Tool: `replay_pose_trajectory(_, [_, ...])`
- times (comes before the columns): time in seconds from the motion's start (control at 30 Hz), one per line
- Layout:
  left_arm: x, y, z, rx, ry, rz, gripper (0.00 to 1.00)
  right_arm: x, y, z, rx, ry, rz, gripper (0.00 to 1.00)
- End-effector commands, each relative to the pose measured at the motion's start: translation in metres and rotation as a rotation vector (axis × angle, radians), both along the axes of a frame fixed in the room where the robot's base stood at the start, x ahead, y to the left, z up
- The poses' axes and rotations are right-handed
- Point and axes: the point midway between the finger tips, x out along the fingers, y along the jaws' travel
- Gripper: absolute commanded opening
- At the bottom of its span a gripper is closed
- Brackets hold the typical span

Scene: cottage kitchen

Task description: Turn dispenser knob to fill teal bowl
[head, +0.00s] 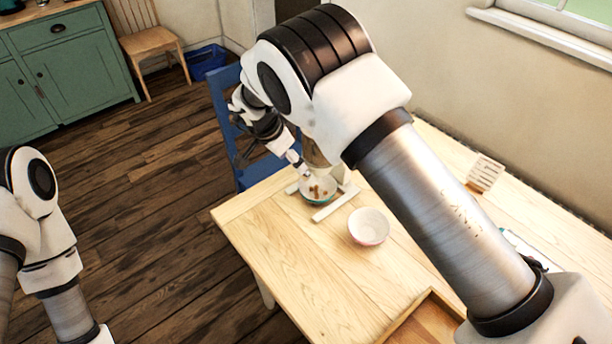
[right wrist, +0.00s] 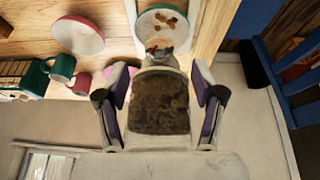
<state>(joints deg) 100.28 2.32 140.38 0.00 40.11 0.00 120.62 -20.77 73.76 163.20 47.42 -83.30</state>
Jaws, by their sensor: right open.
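The teal bowl (head: 319,199) stands on the table under the dispenser (head: 313,152), with some brown pieces in it. It also shows at the top of the right wrist view (right wrist: 146,20). The dispenser's clear hopper (right wrist: 158,104), full of brown pieces, fills the middle of that view. My right gripper (head: 293,157) is at the dispenser, partly hidden by my own arm in the head view. It is open, and its fingers (right wrist: 160,92) appear on either side of the hopper; contact cannot be told. My left gripper is out of view.
A white and pink bowl (head: 368,227) stands on the table in front of the dispenser. A wooden tray (head: 408,322) is at the near edge. A teal mug (right wrist: 62,68) and a pink mug (right wrist: 82,83) show in the wrist view. A blue chair (head: 224,100) stands behind the table.

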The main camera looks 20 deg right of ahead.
Motion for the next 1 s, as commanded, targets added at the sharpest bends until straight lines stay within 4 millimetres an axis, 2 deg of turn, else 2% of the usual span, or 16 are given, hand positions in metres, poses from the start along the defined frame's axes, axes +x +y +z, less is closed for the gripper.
replay_pose_trajectory(0.07, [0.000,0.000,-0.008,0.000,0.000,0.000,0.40,0.000,-0.006,-0.018,0.001,0.004,-0.003,0.68])
replay_pose_trajectory(0.3, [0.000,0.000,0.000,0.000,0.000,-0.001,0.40,0.005,-0.023,-0.054,0.001,0.005,-0.002,0.68])
replay_pose_trajectory(0.43, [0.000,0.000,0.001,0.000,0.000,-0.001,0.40,0.006,-0.026,-0.063,-0.001,0.004,-0.002,0.68])
replay_pose_trajectory(0.63, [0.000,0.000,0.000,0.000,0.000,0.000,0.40,0.006,-0.027,-0.064,0.000,0.003,-0.001,0.68])
replay_pose_trajectory(0.67, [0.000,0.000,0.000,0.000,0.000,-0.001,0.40,0.006,-0.027,-0.064,0.000,0.003,-0.001,0.61])
replay_pose_trajectory(0.8, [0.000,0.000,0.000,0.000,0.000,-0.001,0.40,0.006,-0.027,-0.064,0.000,0.003,-0.001,0.11])
replay_pose_trajectory(0.83, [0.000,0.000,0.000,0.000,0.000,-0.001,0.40,0.006,-0.027,-0.064,0.000,0.003,-0.001,0.07])
replay_pose_trajectory(1.0, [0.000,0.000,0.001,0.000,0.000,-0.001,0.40,0.006,-0.027,-0.063,0.001,-0.002,-0.001,0.07])
